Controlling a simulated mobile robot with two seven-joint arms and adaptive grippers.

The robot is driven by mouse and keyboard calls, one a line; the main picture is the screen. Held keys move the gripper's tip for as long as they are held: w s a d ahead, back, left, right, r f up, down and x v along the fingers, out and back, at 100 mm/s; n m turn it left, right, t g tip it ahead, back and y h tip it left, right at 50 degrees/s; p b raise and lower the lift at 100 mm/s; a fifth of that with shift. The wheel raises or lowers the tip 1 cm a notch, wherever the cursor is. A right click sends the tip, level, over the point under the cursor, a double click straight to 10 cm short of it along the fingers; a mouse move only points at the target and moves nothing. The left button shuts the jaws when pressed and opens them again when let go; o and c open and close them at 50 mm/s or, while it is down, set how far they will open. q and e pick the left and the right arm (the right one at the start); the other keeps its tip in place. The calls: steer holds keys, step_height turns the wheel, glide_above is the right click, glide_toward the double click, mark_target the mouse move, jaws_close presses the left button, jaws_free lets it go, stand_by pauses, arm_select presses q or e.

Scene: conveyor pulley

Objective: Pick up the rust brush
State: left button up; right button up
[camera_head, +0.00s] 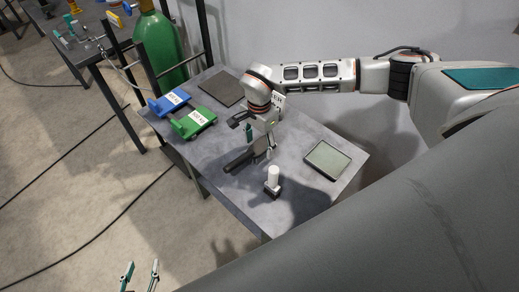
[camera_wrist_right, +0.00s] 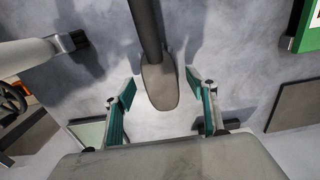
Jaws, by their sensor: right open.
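The rust brush appears to be the long dark object (camera_head: 240,161) lying on the table below my right gripper in the head view. In the right wrist view its dark bar (camera_wrist_right: 146,25) ends in a rounded grey-brown part (camera_wrist_right: 160,86). My right gripper (camera_head: 260,146) is open, pointing down over the table. Its fingers (camera_wrist_right: 162,88) stand on both sides of the rounded end, with a gap on each side; I cannot tell whether they are level with it. My left gripper (camera_head: 140,276) is open and empty, low at the bottom edge, away from the table.
A white cylinder on a dark base (camera_head: 272,178) stands close to the brush. A flat framed pad (camera_head: 328,160) lies to the right. Green (camera_head: 193,123) and blue (camera_head: 169,103) labelled pieces and a dark plate (camera_head: 221,89) lie at the left and back. A green gas cylinder (camera_head: 160,48) stands behind.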

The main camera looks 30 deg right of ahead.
steer(key=shift+f, duration=0.9)
steer(key=c, duration=1.3)
step_height(320, 180, up, 20)
steer(key=shift+r, duration=0.1)
